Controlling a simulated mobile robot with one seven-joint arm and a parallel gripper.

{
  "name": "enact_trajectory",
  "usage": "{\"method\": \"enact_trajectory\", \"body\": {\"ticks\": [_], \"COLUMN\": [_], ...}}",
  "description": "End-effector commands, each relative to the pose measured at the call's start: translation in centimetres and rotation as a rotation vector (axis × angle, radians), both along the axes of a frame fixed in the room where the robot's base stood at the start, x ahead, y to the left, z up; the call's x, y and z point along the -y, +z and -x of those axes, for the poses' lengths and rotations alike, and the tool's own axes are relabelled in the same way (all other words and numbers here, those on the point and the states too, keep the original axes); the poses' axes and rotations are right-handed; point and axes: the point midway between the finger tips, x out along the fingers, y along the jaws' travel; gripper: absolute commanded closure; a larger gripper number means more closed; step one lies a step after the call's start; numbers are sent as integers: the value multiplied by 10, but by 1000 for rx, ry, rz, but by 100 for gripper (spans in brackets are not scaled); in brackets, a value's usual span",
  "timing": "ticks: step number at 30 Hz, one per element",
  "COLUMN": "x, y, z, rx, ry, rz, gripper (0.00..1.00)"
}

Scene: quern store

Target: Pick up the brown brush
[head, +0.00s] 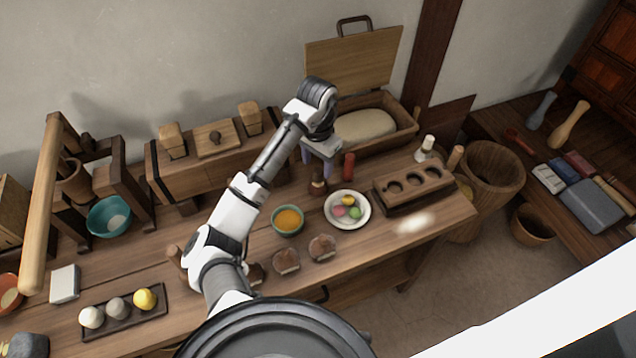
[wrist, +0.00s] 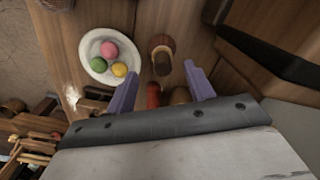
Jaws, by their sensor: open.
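A small upright brown object (head: 317,184), with a lighter wooden part and a dark part, stands on the wooden table and appears to be the brown brush. It also shows in the wrist view (wrist: 162,58), just past the fingertips. My gripper (head: 318,162) is open and empty, pointing down above and slightly behind it. In the wrist view my two purple fingers (wrist: 159,68) are spread, with the brown object lined up with the gap between them. I cannot make out bristles.
A red upright object (head: 348,166) stands close beside it and also shows between my fingers (wrist: 153,94). A white plate (head: 333,219) of coloured balls, a teal bowl (head: 276,228) and a wooden block with holes (head: 386,200) are nearby. An open wooden bin (head: 403,130) stands behind.

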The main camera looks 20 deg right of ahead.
Motion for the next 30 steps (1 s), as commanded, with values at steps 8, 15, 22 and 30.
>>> {"method": "enact_trajectory", "body": {"ticks": [8,15,22,30], "x": [3,4,4,4], "y": [-35,-50,-50,-50], "z": [-5,-5,-5,-5], "rx": [-4,0,-1,-1], "ry": [2,1,0,0], "rz": [0,0,0,0], "gripper": [47,47,59,94]}}
